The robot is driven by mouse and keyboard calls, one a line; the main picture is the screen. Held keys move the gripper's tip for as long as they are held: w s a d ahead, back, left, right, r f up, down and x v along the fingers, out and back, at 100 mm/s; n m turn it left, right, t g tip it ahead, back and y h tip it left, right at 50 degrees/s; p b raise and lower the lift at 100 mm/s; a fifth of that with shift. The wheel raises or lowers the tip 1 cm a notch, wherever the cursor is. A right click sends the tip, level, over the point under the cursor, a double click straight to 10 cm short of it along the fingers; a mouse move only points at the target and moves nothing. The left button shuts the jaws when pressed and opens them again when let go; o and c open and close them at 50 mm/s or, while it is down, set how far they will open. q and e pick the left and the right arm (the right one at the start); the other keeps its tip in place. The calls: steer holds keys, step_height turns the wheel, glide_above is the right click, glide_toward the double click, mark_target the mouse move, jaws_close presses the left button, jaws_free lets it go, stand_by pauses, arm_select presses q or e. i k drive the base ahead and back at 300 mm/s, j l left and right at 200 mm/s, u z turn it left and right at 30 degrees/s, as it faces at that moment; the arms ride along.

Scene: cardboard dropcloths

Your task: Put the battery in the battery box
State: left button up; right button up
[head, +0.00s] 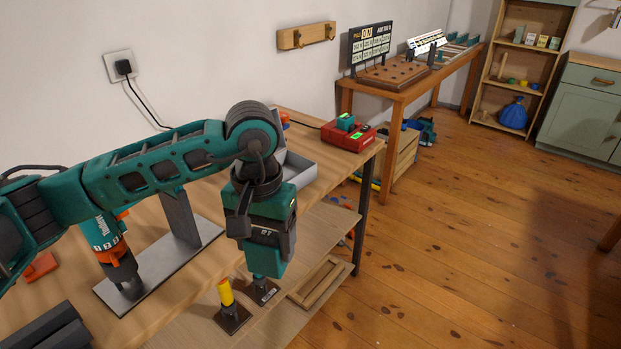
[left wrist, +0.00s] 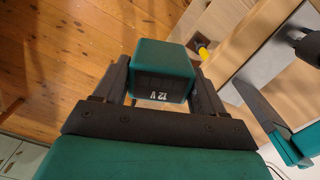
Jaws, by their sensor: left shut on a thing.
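My left gripper (head: 268,255) points down over the front edge of the workbench. My right gripper is not in view.
A red charger (head: 348,137) with a teal block sits at the bench's far end. A drill (head: 108,240) and a grey metal stand (head: 180,220) are beneath my arm. A yellow post (head: 226,292) on a dark plate is near the gripper. The floor (head: 450,230) at right is free.

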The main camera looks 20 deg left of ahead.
mark_target(290, 177)
steer(key=i+l+z, duration=0.4)
steer(key=i+z, duration=0.2)
steer(key=i, duration=0.15)
steer(key=i+l+u, duration=0.1)
steer(key=i+u, duration=0.15)
steer(key=i, duration=0.25)
steer(key=i+l+u, duration=0.25)
steer(key=i, duration=0.2)
steer(key=i+j+u, duration=0.15)
steer(key=u, duration=0.3)
steer(key=i+u, duration=0.25)
steer(key=u, duration=0.2)
steer(key=i+u, duration=0.2)
steer(key=u, duration=0.25)
